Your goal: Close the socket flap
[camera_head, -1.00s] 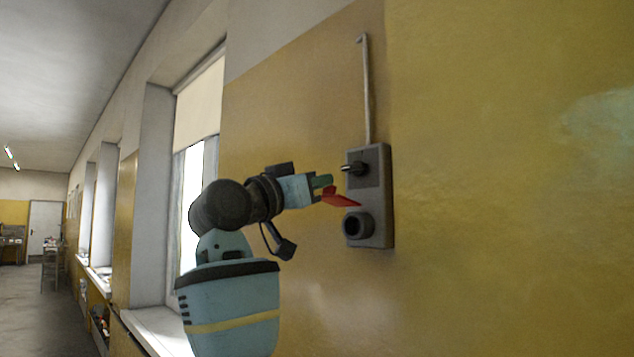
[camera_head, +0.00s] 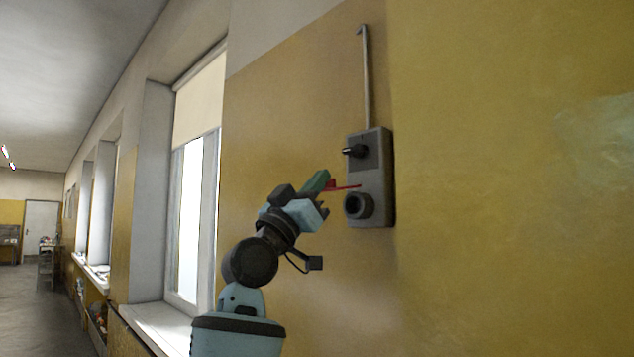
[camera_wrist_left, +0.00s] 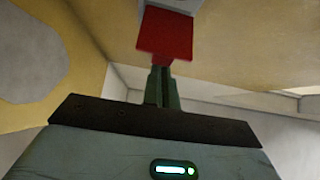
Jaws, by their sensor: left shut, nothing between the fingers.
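The socket flap (camera_head: 346,187) is a thin red plate. In the head view it stands out from the grey wall box, just above the round dark socket (camera_head: 357,206), whose mouth is uncovered. My left gripper (camera_head: 321,180) is shut and empty, with its green fingers beside the flap's outer end. In the left wrist view the red flap (camera_wrist_left: 165,36) shows its broad face, right beyond the tips of the shut fingers (camera_wrist_left: 161,72). I cannot tell whether they touch. My right gripper is not in view.
The grey wall box (camera_head: 384,200) has a dark knob (camera_head: 355,151) above the flap, close to my fingers. A thin conduit (camera_head: 366,75) runs up from it. A window (camera_head: 192,215) with a sill is on the left. The yellow wall (camera_head: 500,220) on the right is bare.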

